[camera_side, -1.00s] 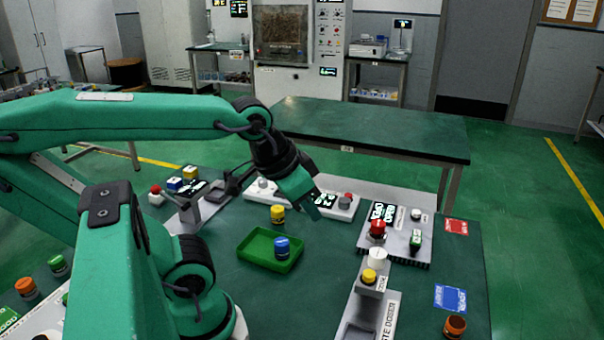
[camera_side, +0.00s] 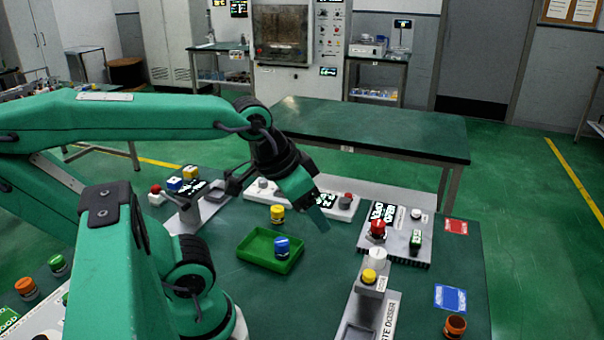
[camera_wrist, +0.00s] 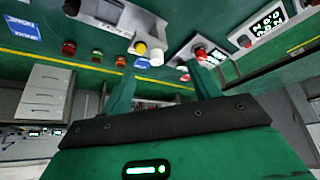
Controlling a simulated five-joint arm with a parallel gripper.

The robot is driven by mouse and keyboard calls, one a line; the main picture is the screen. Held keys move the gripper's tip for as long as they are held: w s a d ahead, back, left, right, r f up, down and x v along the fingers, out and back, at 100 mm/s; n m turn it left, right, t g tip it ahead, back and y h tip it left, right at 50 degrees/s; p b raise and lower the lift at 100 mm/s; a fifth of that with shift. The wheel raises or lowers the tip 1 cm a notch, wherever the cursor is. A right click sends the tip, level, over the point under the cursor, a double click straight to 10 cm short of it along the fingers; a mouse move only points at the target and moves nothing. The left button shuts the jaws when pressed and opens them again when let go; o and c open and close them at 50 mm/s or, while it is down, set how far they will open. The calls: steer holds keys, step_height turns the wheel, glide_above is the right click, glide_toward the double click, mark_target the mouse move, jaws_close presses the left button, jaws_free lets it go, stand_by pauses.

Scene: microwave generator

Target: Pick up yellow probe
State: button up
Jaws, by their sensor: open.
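A yellow-topped cylinder (camera_side: 277,213), probably the yellow probe, stands upright on the green table just behind a green tray (camera_side: 246,258). A similar blue-topped cylinder (camera_side: 281,246) stands in that tray. My gripper (camera_side: 320,219) hangs above the table, to the right of the yellow cylinder and apart from it. In the wrist view my gripper (camera_wrist: 160,70) shows two separated fingers with nothing held between them. Another yellow-topped piece (camera_side: 369,276) sits on the grey doser stand, and a yellow top (camera_wrist: 140,47) shows in the wrist view.
A panel with a red button (camera_side: 377,228) stands to the right, and a white control strip (camera_side: 345,209) lies behind my gripper. The grey doser stand (camera_side: 389,318) with a white cylinder (camera_side: 376,257) is at front right. Red and blue cards (camera_side: 450,297) lie at the right edge.

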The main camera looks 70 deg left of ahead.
steer(key=g, duration=0.6)
glide_above(277, 208)
steer(key=shift+m, duration=0.3)
steer(key=f, duration=1.5)
steer(key=shift+w+d+f, duration=0.1)
steer(key=shift+w+f, duration=0.15)
steer(key=shift+f, duration=0.15)
steer(key=shift+s+a+f, duration=0.15)
steer(key=shift+a+f, duration=0.1)
steer(key=shift+a, duration=0.05)
steer(key=shift+s+d+f, duration=0.1)
steer(key=shift+d+f, duration=0.05)
steer(key=shift+f, duration=1.8)
steer(key=shift+d+f, duration=0.1)
steer(key=shift+f, duration=1.85)
steer(key=shift+c, duration=0.3)
